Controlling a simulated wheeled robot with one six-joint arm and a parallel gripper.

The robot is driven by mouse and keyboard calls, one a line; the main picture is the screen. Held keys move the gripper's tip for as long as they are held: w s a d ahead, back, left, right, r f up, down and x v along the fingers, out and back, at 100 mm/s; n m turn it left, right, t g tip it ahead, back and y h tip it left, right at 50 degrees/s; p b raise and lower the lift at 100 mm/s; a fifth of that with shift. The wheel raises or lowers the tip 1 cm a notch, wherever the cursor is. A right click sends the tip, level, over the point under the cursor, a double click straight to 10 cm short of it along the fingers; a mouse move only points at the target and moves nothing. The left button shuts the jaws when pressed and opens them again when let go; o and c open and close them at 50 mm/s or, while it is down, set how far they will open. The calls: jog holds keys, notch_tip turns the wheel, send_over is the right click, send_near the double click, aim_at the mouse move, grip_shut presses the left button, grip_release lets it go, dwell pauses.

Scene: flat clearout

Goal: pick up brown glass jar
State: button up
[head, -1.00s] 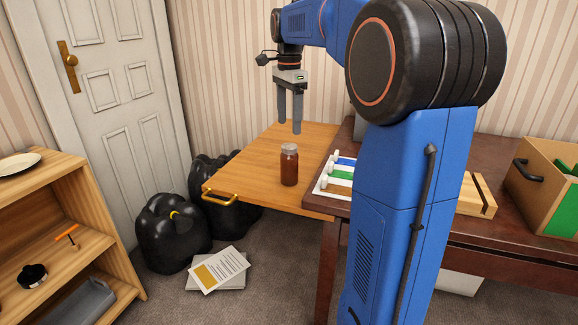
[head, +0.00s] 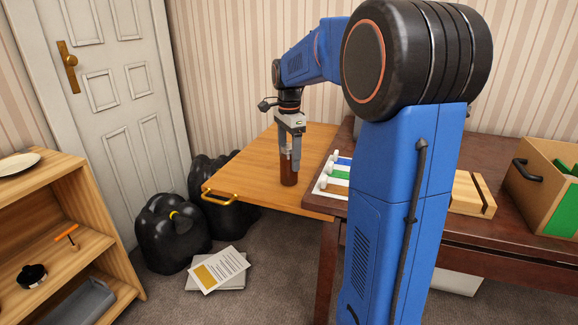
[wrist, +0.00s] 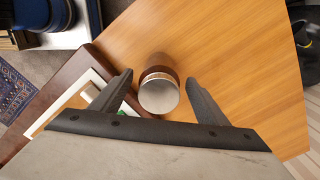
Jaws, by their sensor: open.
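The brown glass jar (head: 289,172) stands upright on the light wooden table leaf (head: 248,168). In the head view its upper part is hidden by my gripper (head: 290,160), which points down over it. In the wrist view the jar (wrist: 158,91) shows its round silver lid from above. There the lid lies between the two open fingers of my gripper (wrist: 160,92), with a gap on each side. The jaws hold nothing.
A white board with coloured strips (head: 338,175) lies close to the right of the jar. A wooden block (head: 470,192) and a cardboard box (head: 545,187) are further right. Black bags (head: 172,232) and papers (head: 218,270) lie on the floor.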

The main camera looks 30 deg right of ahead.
aim_at(288, 169)
jog(key=f, duration=0.5)
jog(key=shift+a, duration=0.2)
jog(key=c, duration=1.3)
